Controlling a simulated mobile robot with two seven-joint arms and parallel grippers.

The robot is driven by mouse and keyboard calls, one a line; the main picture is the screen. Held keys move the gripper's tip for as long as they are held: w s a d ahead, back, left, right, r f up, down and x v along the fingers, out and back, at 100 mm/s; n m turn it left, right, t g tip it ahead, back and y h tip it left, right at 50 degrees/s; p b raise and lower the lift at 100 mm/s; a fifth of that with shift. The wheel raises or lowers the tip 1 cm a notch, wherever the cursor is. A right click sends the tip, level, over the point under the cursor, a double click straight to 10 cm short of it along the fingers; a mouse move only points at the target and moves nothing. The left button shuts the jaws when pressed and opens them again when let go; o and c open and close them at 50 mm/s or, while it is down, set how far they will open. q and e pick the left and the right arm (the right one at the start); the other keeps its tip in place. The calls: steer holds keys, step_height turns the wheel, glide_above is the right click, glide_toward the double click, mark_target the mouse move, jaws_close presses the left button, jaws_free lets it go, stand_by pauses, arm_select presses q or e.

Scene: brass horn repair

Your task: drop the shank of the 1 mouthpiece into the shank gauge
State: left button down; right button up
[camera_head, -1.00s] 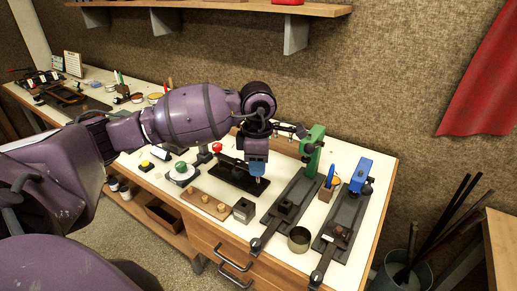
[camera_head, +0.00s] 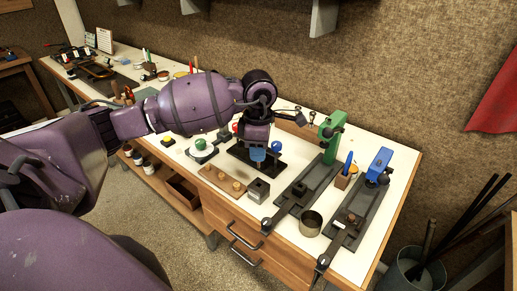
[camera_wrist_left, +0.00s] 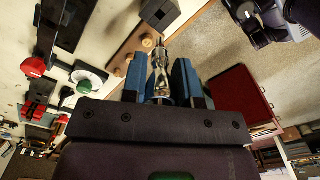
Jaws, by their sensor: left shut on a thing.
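My left gripper (camera_head: 258,158) has blue fingers and hangs pointing down over the bench. In the left wrist view the fingers (camera_wrist_left: 162,85) are shut on a silver mouthpiece (camera_wrist_left: 160,68), which sticks out beyond the tips. In the head view the mouthpiece is small and mostly hidden by the fingers. The small dark square block with a hole in its top, seemingly the shank gauge (camera_head: 258,190), stands near the bench's front edge, just in front of the gripper. It also shows in the left wrist view (camera_wrist_left: 160,13), apart from the mouthpiece. My right gripper is not in view.
A wooden strip with round pegs (camera_head: 212,177) lies left of the block. A black plate (camera_head: 240,155) lies behind it. To the right stand a green-headed fixture (camera_head: 331,130), an open metal cup (camera_head: 311,224) and a blue-headed fixture (camera_head: 379,165).

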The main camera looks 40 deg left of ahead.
mark_target(259, 166)
arm_select(q)
steer(key=shift+f+b, duration=0.65)
steer(key=shift+f, duration=0.1)
steer(key=shift+f+b, duration=0.5)
steer(key=shift+f, duration=0.25)
steer(key=shift+f+b, duration=0.6)
steer(key=shift+f, duration=0.35)
steer(key=shift+f+b, duration=0.3)
steer(key=shift+f, duration=0.2)
